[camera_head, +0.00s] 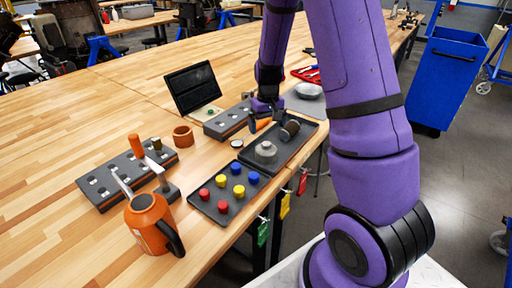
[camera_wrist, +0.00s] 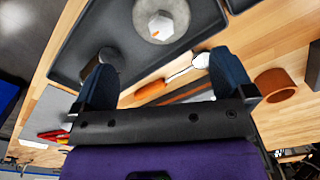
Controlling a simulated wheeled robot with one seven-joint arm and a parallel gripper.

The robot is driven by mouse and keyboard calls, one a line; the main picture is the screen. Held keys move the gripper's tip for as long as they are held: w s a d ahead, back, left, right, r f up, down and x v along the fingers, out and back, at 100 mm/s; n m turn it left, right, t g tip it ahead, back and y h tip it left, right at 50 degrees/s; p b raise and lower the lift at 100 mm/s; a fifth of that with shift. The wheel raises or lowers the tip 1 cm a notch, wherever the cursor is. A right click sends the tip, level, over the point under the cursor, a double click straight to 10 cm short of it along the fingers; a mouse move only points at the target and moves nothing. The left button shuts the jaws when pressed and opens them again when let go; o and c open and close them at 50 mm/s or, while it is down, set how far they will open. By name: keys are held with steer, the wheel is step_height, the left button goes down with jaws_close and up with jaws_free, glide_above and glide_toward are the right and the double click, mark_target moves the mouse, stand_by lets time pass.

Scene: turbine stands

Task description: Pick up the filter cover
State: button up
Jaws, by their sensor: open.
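A grey round part with a raised hexagonal top (camera_head: 265,152) sits in the dark tray (camera_head: 262,172). It also shows at the top of the wrist view (camera_wrist: 160,18). A dark cylindrical part (camera_head: 290,129) lies in the same tray near its far end, and in the wrist view it appears beside the left finger (camera_wrist: 110,62). I cannot tell for sure which of the two is the filter cover. My gripper (camera_head: 266,115) is open, above the tray's far end. In the wrist view its two fingers (camera_wrist: 163,72) are spread wide, with nothing held between them.
An orange-handled tool (camera_wrist: 150,90) lies beyond the tray. A smaller tray of coloured caps (camera_head: 226,190), an orange pitcher (camera_head: 150,222), a dark socket block (camera_head: 125,175), a brown ring (camera_head: 183,136) and a laptop-like screen (camera_head: 192,87) stand nearby. The wooden table's left side is largely clear.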

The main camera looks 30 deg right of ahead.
mark_target(266, 143)
step_height(266, 143, down, 5)
steer(key=shift+f, duration=0.1)
steer(key=shift+s+a+f, duration=0.15)
steer(key=shift+f, duration=2.55)
steer(key=c, duration=1.1)
steer(key=shift+r, duration=0.15)
